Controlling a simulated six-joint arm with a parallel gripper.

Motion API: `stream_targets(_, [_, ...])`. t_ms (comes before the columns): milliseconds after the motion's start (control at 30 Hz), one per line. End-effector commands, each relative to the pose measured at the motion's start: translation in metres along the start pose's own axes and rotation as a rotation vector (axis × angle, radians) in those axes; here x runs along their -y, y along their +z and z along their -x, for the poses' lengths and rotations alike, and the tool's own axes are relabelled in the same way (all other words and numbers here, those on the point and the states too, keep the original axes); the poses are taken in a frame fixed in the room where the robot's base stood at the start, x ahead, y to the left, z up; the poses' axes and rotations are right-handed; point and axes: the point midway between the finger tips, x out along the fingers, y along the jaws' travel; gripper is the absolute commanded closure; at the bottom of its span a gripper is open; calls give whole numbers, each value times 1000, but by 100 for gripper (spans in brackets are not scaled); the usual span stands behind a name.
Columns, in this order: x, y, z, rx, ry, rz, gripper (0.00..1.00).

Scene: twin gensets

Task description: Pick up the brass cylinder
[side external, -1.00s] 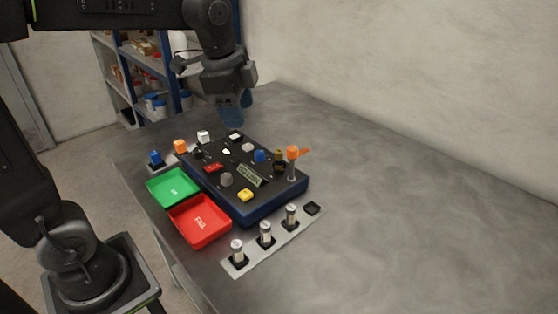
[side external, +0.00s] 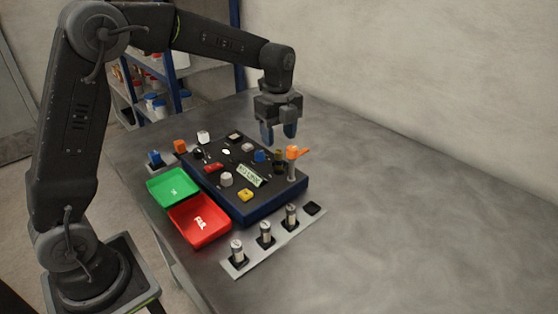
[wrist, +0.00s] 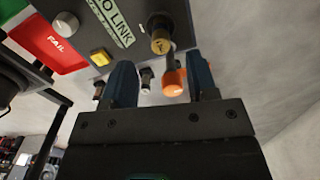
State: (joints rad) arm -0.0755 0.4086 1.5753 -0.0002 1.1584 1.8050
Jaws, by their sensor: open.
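The brass cylinder (side external: 279,156) stands upright in the panel of a dark blue-edged box (side external: 240,212), near its right corner and beside an orange-handled lever (side external: 293,153). In the wrist view the brass cylinder (wrist: 160,42) shows its round gold top, set at a dark socket beyond my fingertips. My gripper (side external: 279,136) is open and empty, pointing down above the cylinder and apart from it. In the wrist view its two blue fingers (wrist: 162,72) are spread, with the orange lever cap (wrist: 173,84) showing between them.
A green tray (side external: 173,186) and a red FAIL tray (side external: 201,222) lie left of the box. A grey strip (side external: 250,262) in front holds several upright metal cylinders. The orange lever stands close to the brass cylinder. The table at right (side external: 420,220) is clear.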

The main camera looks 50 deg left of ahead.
Motion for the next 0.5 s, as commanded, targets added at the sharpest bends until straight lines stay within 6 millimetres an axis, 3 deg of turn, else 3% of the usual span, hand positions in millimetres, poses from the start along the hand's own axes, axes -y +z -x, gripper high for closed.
stream_targets(233, [0,0,-18,0,1,0,47])
stream_targets(500, [0,-1,-56,0,2,1,47])
